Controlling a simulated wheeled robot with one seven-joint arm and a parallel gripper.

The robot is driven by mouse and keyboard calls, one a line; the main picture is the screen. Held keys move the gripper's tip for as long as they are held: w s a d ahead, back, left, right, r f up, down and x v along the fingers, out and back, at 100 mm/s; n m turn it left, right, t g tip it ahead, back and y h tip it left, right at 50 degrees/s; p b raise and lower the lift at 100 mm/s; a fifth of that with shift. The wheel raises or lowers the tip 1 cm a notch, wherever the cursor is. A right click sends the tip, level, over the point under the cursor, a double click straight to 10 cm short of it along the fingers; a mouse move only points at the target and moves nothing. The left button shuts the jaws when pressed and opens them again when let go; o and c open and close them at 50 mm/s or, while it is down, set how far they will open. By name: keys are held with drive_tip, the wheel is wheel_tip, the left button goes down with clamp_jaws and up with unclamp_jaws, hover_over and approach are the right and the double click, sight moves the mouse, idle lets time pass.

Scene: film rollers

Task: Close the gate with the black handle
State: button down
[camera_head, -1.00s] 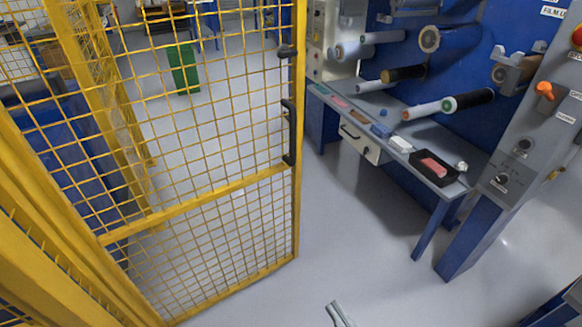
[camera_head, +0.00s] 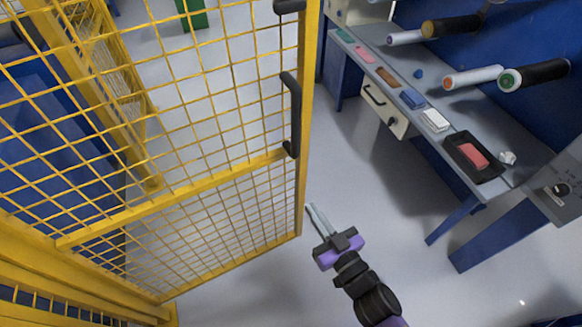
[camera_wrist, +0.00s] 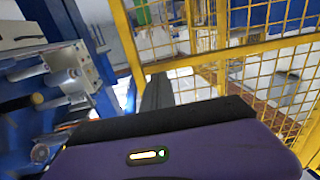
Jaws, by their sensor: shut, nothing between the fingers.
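The yellow mesh gate (camera_head: 215,193) stands ajar in the left half of the head view, its free edge post towards the middle. The black handle (camera_head: 292,115) is a vertical bar on that post, with a smaller black fitting above it. My gripper (camera_head: 313,208) is shut and empty, just right of the gate's lower post and below the handle in the picture. It does not appear to touch the gate. In the wrist view my gripper's dark fingers (camera_wrist: 156,95) point forward, with the gate's yellow mesh (camera_wrist: 255,70) to the right. The handle is not clear there.
A long workbench (camera_head: 440,140) with coloured blocks and a black tray (camera_head: 473,157) stands at the right, under the film rollers (camera_head: 470,78). Blue bins (camera_head: 60,160) show behind the mesh. Grey floor (camera_head: 365,200) is clear between gate and bench.

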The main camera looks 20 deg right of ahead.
sight(282, 164)
drive_tip(key=w, duration=0.4)
drive_tip(key=w+a, duration=0.1)
drive_tip(key=w, duration=0.3)
drive_tip(key=w+a+b, duration=0.1)
drive_tip(key=w, duration=0.4)
drive_tip(key=shift+w, duration=0.4)
drive_tip(key=shift+w+r, duration=0.1)
